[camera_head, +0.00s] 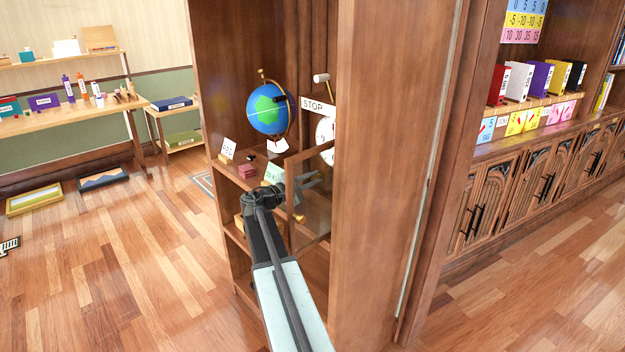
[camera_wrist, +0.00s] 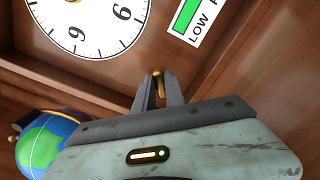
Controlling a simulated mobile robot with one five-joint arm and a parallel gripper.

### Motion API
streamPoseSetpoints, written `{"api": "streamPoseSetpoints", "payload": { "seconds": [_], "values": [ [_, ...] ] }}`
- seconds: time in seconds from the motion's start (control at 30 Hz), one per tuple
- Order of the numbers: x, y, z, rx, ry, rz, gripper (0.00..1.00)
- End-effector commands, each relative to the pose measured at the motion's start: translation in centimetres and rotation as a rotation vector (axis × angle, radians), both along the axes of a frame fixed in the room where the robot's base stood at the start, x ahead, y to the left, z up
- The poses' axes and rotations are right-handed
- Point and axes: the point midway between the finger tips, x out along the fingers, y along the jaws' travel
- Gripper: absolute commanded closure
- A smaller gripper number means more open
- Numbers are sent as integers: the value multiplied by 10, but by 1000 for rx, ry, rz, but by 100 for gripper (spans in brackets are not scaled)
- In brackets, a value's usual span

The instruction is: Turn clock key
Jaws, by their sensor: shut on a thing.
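The white clock face (camera_wrist: 90,22) with black numerals fills the upper left of the wrist view. In the head view only a slice of the clock (camera_head: 326,138) shows, behind the cabinet's side panel. My gripper (camera_wrist: 159,88) is shut on a small brass piece, the clock key (camera_wrist: 158,82), below the clock face. Only a little of the key shows between the fingertips, so its turn angle cannot be told. In the head view my gripper (camera_head: 312,180) reaches into the cabinet beside an open glass door; the key is not discernible there.
The glass door (camera_head: 310,225) with a brass knob stands close to my arm. A globe (camera_head: 270,110) is left of the clock, and a STOP sign (camera_head: 318,106) is above it. A LOW card (camera_wrist: 200,18) is near the gripper. The cabinet's side panel (camera_head: 375,180) bounds the right.

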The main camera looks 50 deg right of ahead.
Motion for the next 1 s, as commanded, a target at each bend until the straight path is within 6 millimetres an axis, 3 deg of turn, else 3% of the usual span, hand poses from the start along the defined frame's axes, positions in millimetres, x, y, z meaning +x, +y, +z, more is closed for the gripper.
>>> {"api": "streamPoseSetpoints", "payload": {
  "seconds": [0.5,1.0],
  "values": [
    [-1,0,-2,-25,-365,1,100],
    [-1,0,-2,-32,-454,0,100]
  ]
}}
